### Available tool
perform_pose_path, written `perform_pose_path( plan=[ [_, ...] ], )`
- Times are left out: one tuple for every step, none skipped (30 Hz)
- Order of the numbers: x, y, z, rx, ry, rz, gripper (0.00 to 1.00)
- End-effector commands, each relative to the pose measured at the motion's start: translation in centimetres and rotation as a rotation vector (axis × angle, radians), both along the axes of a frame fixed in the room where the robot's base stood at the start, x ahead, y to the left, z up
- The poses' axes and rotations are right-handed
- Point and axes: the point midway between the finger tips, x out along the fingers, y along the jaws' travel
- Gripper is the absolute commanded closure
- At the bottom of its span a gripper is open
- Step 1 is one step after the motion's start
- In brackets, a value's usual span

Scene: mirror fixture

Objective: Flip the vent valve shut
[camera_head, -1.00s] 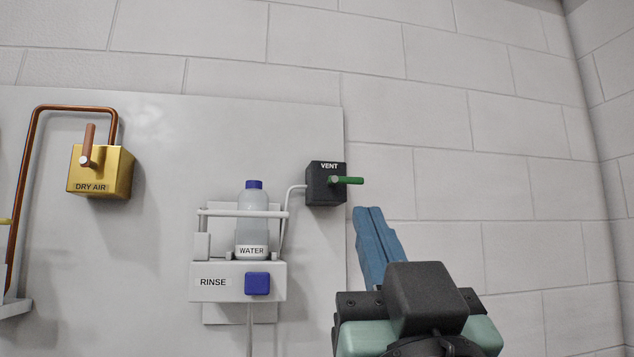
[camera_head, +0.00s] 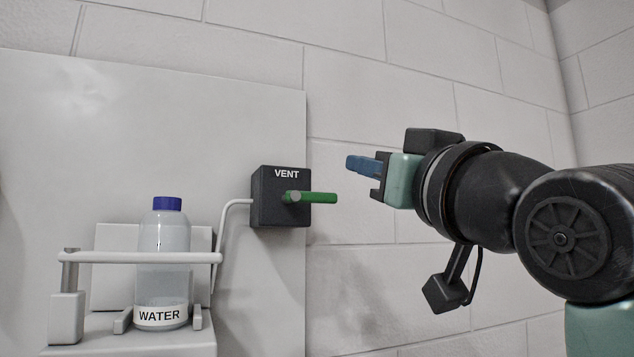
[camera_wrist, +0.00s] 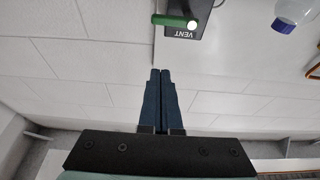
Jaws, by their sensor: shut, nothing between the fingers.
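The vent valve is a dark box (camera_head: 268,212) labelled VENT on the right edge of the pale panel. Its green handle (camera_head: 318,198) points sideways to the right in the head view. The box (camera_wrist: 207,14) and the green handle (camera_wrist: 170,21) also show at the top of the wrist view. My gripper (camera_head: 349,163) is shut and empty, its blue fingers pointing left. In the head view the fingertips are right of the handle and a little above it, with a gap between. In the wrist view the fingertips (camera_wrist: 161,71) are below the handle, apart from it.
A water bottle (camera_head: 165,245) with a blue cap stands in a white holder (camera_head: 100,258) at lower left. A pale tube (camera_head: 221,240) runs from near the holder to the vent box. The block wall (camera_head: 345,115) right of the panel is bare.

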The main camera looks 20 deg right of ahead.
Motion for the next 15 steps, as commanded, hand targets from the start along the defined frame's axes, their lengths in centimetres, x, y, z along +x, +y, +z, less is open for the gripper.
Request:
perform_pose_path(
  plan=[
    [0.0, 0.0, 0.0, 0.000, 0.000, 0.000, 1.00],
    [0.0, 0.0, 0.0, 0.000, -0.001, 0.000, 1.00],
    [0.0, 0.0, 0.0, 0.000, -0.001, 0.000, 1.00],
    [0.0, 0.0, 0.0, 0.000, -0.001, 0.000, 1.00],
    [0.0, 0.0, 0.0, 0.000, -0.001, 0.000, 1.00],
    [0.1, 0.1, 0.0, 0.000, -0.001, 0.001, 1.00],
    [0.2, 0.1, 0.1, 0.000, -0.001, 0.001, 1.00],
    [0.3, 0.1, 0.2, 0.001, -0.001, 0.001, 1.00],
    [0.6, 0.1, 0.4, 0.001, -0.001, 0.001, 1.00],
    [0.9, 0.1, 0.5, 0.001, -0.001, 0.001, 1.00],
    [1.2, 0.1, 0.7, 0.001, -0.001, 0.003, 1.00],
    [1.8, 0.1, 1.0, 0.001, 0.001, 0.003, 1.00],
    [2.3, 0.2, 1.2, 0.001, 0.000, 0.003, 1.00],
    [2.9, 0.2, 1.4, 0.002, 0.001, 0.002, 1.00],
    [3.6, 0.2, 1.8, 0.002, 0.000, 0.002, 1.00]
  ],
)
